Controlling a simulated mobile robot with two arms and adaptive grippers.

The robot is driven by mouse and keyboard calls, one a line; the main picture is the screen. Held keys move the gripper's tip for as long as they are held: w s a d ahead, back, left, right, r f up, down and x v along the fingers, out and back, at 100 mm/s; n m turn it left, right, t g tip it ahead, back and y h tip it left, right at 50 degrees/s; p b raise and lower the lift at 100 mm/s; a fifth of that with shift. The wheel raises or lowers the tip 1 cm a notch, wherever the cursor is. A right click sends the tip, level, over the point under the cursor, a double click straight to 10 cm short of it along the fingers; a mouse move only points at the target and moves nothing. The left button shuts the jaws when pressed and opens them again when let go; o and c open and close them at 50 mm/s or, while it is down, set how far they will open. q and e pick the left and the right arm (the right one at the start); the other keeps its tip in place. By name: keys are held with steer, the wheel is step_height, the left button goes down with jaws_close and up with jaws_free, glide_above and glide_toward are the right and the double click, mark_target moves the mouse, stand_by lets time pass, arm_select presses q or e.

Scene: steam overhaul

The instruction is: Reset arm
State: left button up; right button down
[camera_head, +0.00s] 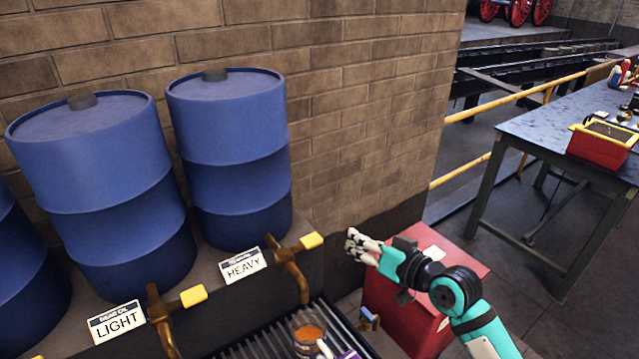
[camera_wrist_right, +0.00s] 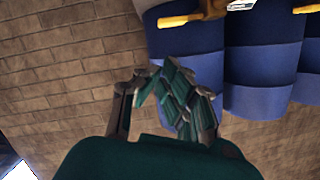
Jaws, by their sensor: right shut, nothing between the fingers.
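My right gripper (camera_head: 362,243) is in the head view, right of the HEAVY barrel's tap and above the red cabinet. Its fingers are closed together and hold nothing. In the right wrist view my right gripper (camera_wrist_right: 170,85) shows its fingers in front of the brick wall and blue barrels. My left gripper is not in view.
Blue barrels (camera_head: 228,145) stand on a ledge, with brass taps (camera_head: 290,268) and LIGHT and HEAVY labels. A grate (camera_head: 262,346) below holds an orange-topped tin (camera_head: 309,338). The red cabinet (camera_head: 405,322) is under my right arm. A workbench (camera_head: 545,125) bears a red toolbox (camera_head: 597,150).

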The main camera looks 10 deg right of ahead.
steer(key=s+a+f+n+g+h, duration=0.25)
steer(key=s+f+g, duration=0.25)
steer(key=s+f, duration=0.8)
steer(key=s+d+f+m+g+h, duration=0.1)
steer(key=s+d+f+g+h, duration=0.15)
steer(key=s, duration=0.55)
steer(key=s+d+f+g+h, duration=0.1)
steer(key=s+f+g+h, duration=0.15)
steer(key=s, duration=0.55)
steer(key=s+f+g+b, duration=0.1)
steer(key=s+f, duration=0.1)
steer(key=f, duration=1.3)
steer(key=s+f+b, duration=0.1)
steer(key=s+f, duration=0.1)
steer(key=f, duration=1.4)
steer(key=s+d+f+g+b, duration=0.1)
steer(key=s+d+f, duration=0.2)
steer(key=s+f, duration=1.2)
steer(key=shift+s+f+g, duration=0.15)
steer(key=shift+g, duration=0.15)
